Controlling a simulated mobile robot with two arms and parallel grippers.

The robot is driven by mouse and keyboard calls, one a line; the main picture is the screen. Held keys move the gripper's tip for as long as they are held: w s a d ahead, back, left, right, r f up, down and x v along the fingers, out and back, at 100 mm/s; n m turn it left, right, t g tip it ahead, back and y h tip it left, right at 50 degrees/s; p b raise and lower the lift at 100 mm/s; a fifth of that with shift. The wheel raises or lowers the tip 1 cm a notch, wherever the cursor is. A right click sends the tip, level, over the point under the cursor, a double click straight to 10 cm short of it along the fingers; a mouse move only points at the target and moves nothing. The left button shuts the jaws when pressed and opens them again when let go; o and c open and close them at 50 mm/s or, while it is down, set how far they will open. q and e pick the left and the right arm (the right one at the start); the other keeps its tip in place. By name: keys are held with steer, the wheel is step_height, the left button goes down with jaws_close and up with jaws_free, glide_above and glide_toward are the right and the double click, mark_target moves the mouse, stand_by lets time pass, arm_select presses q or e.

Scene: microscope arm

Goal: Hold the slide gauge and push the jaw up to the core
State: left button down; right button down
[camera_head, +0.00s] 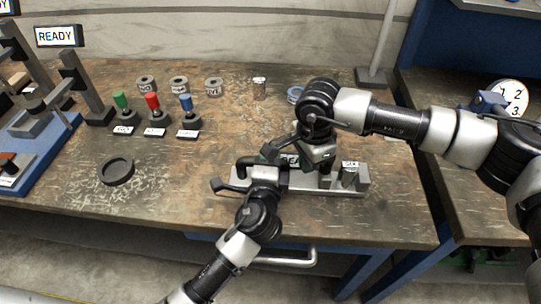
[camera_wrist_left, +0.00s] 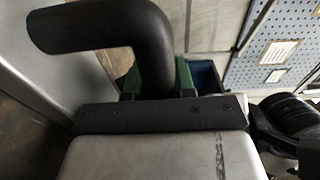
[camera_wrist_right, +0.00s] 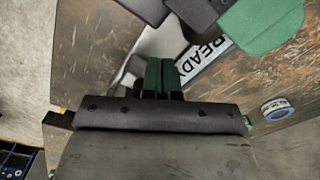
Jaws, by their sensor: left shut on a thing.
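The slide gauge (camera_head: 318,184) is a grey metal bar with an upright end block, lying near the table's front edge. A small metal core (camera_head: 350,175) with a label stands at its right end. My left gripper (camera_head: 264,163) is shut on the gauge's black bent handle (camera_head: 244,162). In the left wrist view, its green pads sit either side of the handle (camera_wrist_left: 105,25). My right gripper (camera_head: 321,160) points down over the gauge, left of the core. In the right wrist view, its green pads (camera_wrist_right: 161,76) are together, beside a READY plate (camera_wrist_right: 207,58). My arms partly hide the jaw.
Green, red and blue knobbed pieces (camera_head: 153,112) stand at the back left, with several metal cores (camera_head: 179,84) behind. A dark round dish (camera_head: 117,172) lies at left, and a blue-ringed roll (camera_head: 294,94) behind my right gripper. The table middle is mostly clear.

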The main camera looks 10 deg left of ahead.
mark_target(307, 180)
arm_select(q)
steer(key=shift+r, duration=0.25)
arm_select(e)
steer(key=shift+d, duration=1.25)
arm_select(q)
steer(key=shift+a, duration=0.1)
arm_select(e)
steer(key=shift+w, duration=0.1)
steer(key=shift+a, duration=1.1)
step_height(307, 180, up, 7)
stand_by(0.4)
arm_select(q)
steer(key=c, duration=0.9)
jaws_free()
steer(key=shift+o, duration=0.3)
steer(key=shift+s+f, duration=0.1)
arm_select(e)
steer(key=shift+s, duration=0.2)
